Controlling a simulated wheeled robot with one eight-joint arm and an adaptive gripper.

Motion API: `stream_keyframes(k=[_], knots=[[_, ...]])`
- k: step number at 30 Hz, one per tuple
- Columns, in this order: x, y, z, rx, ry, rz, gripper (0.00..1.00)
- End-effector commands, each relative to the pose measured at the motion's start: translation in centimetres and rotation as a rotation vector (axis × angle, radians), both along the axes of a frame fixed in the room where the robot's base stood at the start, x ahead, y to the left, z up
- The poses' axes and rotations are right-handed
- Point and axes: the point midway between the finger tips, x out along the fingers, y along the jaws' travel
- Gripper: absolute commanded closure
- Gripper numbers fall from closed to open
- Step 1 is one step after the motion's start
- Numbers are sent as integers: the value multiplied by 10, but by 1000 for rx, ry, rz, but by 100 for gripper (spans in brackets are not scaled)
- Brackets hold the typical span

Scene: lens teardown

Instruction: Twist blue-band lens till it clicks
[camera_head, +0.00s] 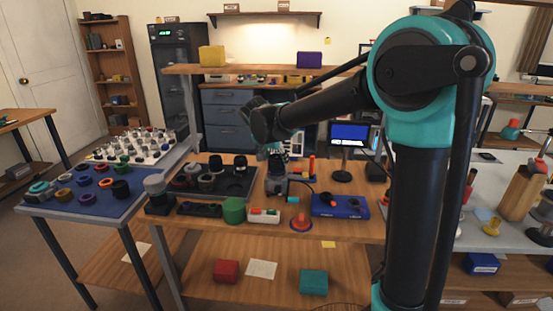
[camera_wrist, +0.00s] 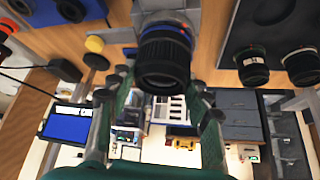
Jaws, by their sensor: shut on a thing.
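The blue-band lens (camera_wrist: 165,60) is a black barrel with a thin blue ring, seen in the wrist view on a grey mount. In the head view the dark lens (camera_head: 279,158) stands upright on a grey fixture (camera_head: 276,186) on the wooden bench. My gripper (camera_wrist: 162,82) has its green fingers on either side of the lens barrel and is shut on it. In the head view my gripper (camera_head: 270,150) is small and partly hidden by my dark wrist. The lens seat is hidden.
A dark tray (camera_head: 240,188) with several lenses lies left of the fixture. A green cylinder (camera_head: 233,210), a red-and-purple round piece (camera_head: 301,224) and a blue box (camera_head: 340,207) stand in front. A monitor (camera_head: 350,134) stands behind, to the right.

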Motion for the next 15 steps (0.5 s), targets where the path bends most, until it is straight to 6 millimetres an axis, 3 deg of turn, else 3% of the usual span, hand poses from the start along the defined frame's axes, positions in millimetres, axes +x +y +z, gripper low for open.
stream_keyframes(k=[4, 6, 12, 13, 15], knots=[[0, 1, 0, -1, 1, -39, 89], [0, 1, 0, 0, 1, -79, 100], [-1, 1, 0, 0, 2, -95, 100], [-1, 1, 0, 1, 3, -95, 49], [-1, 1, 0, 2, 3, -95, 41]])
